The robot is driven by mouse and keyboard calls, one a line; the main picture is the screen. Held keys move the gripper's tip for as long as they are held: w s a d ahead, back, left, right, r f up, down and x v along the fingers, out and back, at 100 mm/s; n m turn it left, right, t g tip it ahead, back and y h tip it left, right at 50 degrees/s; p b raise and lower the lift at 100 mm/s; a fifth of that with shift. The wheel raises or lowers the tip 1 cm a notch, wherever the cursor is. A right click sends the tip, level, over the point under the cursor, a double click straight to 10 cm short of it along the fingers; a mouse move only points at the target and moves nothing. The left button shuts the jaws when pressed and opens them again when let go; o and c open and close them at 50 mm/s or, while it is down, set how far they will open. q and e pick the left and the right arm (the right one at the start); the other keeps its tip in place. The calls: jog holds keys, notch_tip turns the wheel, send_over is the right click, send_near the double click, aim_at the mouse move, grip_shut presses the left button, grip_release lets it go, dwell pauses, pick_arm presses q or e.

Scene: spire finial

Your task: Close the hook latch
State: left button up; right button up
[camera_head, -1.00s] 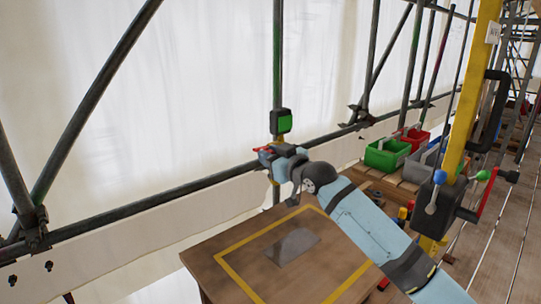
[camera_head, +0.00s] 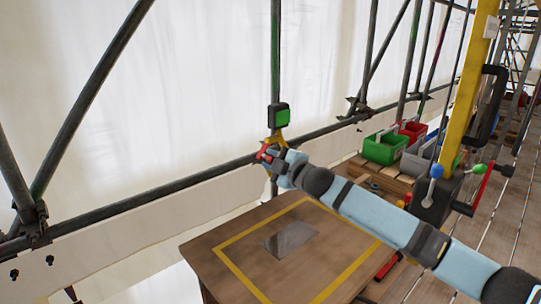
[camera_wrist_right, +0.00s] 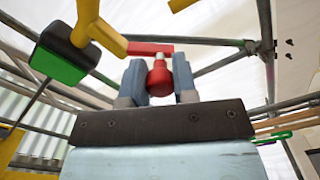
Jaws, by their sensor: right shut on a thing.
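My right gripper (camera_head: 268,155) is at the scaffold rail near the upright pole. In the right wrist view, its two blue-grey fingers (camera_wrist_right: 159,78) are shut on a red knob (camera_wrist_right: 159,82). A red bar (camera_wrist_right: 150,47) shows just beyond the knob and meets a yellow piece (camera_wrist_right: 108,36). The yellow piece also shows just above my gripper in the head view (camera_head: 275,140). A black box with a green face (camera_head: 281,116) is on the pole above it; the wrist view shows it at upper left (camera_wrist_right: 62,52). I cannot tell whether the hook is seated. My left gripper is not in view.
A wooden table (camera_head: 225,245) with a yellow outline and grey plate (camera_head: 290,240) stands below. Green (camera_head: 384,148) and red bins are at right, near a yellow post (camera_head: 470,85) with levers. Diagonal scaffold poles (camera_head: 90,100) cross the left.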

jog(key=shift+w+d+f+n+p, duration=0.15)
jog(key=shift+w+d+n+p, duration=0.2)
jog(key=shift+n, duration=1)
jog(key=shift+w+d+f+n+p, duration=0.2)
jog(key=shift+w+d+n+p, duration=0.15)
jog(key=shift+n, duration=1.05)
jog(key=shift+w+d+f+n+p, duration=0.25)
jog(key=shift+n+p, duration=0.2)
jog(key=shift+n, duration=0.9)
jog(key=shift+d+r, duration=0.1)
jog(key=o, duration=0.9)
jog(key=shift+s, duration=0.1)
jog(key=b+v, duration=0.2)
jog(key=v, duration=1.1)
jog(key=shift+s+d, duration=0.25)
jog(key=shift+d, duration=0.05)
